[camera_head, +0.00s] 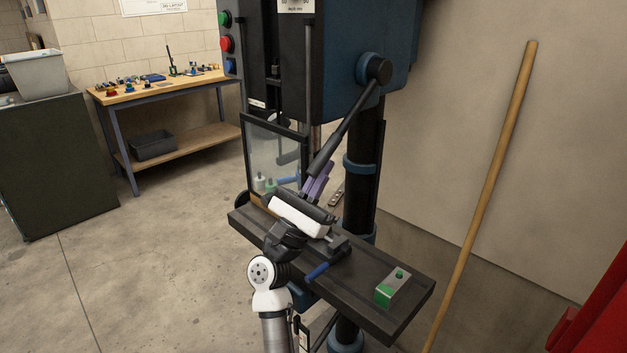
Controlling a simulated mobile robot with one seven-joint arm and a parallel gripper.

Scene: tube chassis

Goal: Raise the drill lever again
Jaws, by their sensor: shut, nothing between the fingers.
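The drill press (290,60) stands in the centre, with a blue hub on the right side of its head. The drill lever (345,122) is a dark rod running from this hub down and to the left. Its thicker grip end reaches down to my gripper (318,180). The purple fingers are shut, with nothing seen held between them. They are beside or overlapping the lever's lower end; I cannot tell whether they touch it. My white and black gripper body partly hides the drill table and the vise area.
The dark drill table (365,278) lies under my gripper and carries a green and silver block (392,288). A blue handle (322,268) sticks out at its front. A wooden pole (490,185) leans at right. A workbench (165,88) stands back left. Open floor lies left.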

